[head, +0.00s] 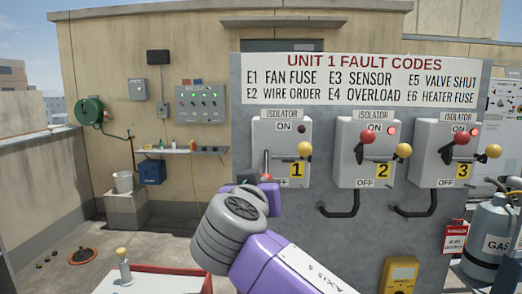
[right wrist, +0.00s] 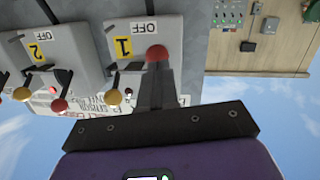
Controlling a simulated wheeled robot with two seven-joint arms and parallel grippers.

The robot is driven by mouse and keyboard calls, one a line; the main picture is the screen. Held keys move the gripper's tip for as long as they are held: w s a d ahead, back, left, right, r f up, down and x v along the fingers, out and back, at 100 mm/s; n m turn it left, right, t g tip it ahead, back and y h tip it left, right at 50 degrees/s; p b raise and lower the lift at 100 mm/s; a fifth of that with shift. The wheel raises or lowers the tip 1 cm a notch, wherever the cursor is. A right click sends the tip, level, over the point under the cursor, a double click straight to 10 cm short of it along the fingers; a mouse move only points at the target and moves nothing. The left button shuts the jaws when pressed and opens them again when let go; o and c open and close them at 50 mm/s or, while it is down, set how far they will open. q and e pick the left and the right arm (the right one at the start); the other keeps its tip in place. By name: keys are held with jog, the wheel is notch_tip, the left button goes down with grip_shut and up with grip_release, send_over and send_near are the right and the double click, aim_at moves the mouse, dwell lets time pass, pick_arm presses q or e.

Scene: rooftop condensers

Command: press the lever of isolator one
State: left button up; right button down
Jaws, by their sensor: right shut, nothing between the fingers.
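Isolator one (head: 284,135) is the leftmost grey box on the panel, with a yellow label 1, a dark lamp and a yellow ball at its right. Its lever's red ball (head: 265,178) is low, on the OFF side; it also shows in the right wrist view (right wrist: 157,53). My right gripper (right wrist: 156,72) is shut and empty, its fingertips at the red ball. They look in contact or nearly so; I cannot tell which. In the head view my purple right wrist hides the fingers and the box's lower left. My left gripper is not in view.
Isolator two (head: 350,165) and isolator three (head: 425,165) stand to the right, with lit red lamps, red balls high and yellow balls sticking out. Black conduits (head: 341,212) hang below. A yellow meter (head: 400,272) and a gas cylinder (head: 488,235) are lower right.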

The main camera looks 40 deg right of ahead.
jog(key=f+p+v, duration=0.1)
jog(key=v, duration=1.1)
jog(key=shift+f, duration=0.45)
jog(key=shift+a, duration=0.1)
